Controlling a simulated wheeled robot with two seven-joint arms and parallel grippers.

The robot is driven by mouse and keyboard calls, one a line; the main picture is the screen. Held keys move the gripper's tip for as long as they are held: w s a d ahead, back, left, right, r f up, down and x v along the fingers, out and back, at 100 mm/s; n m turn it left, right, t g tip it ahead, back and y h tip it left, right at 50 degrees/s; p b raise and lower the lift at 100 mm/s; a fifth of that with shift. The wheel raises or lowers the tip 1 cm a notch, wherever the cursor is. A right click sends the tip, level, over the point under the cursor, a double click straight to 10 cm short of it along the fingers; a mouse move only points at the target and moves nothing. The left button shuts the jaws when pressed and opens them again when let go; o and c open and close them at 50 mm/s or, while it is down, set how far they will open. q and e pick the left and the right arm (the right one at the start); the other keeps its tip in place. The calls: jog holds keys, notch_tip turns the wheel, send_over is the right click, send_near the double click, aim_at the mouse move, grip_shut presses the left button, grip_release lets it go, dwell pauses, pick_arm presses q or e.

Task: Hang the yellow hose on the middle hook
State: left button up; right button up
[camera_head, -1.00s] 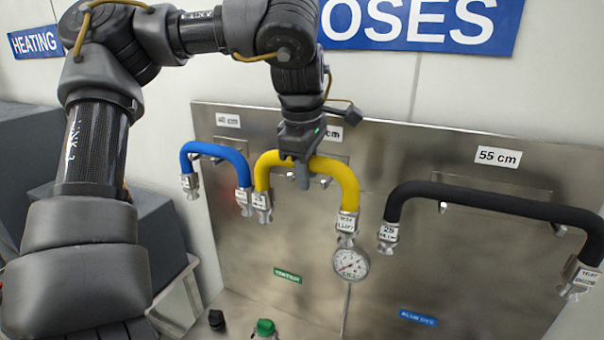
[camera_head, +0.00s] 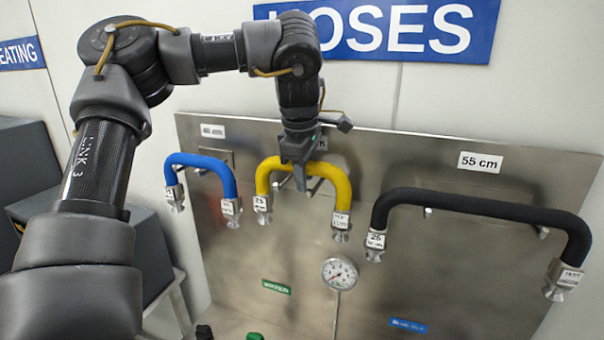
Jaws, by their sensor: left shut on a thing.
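The yellow hose (camera_head: 334,178) is an upside-down U with metal fittings at both ends, in front of the steel panel (camera_head: 300,240), between the blue and black hoses. My left gripper (camera_head: 301,180) is shut on the top of the yellow hose, fingers pointing down. The middle hook (camera_head: 317,185) shows as a small peg end under the hose's arch, just right of the fingers. The gripper hides part of it, and I cannot tell whether the hose rests on it. My right gripper is not in view.
The blue hose (camera_head: 203,161) hangs to the left and the black hose (camera_head: 480,205) to the right. A pressure gauge (camera_head: 340,272) is below the yellow hose. Dark boxes (camera_head: 105,230) stand at the left. The lower panel is mostly clear.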

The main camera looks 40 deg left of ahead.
pick_arm(q)
jog(key=shift+f+b, duration=0.3)
jog(key=shift+f, duration=0.55)
dwell(0.3)
jog(key=o, duration=1.2)
jog(key=shift+c, duration=0.2)
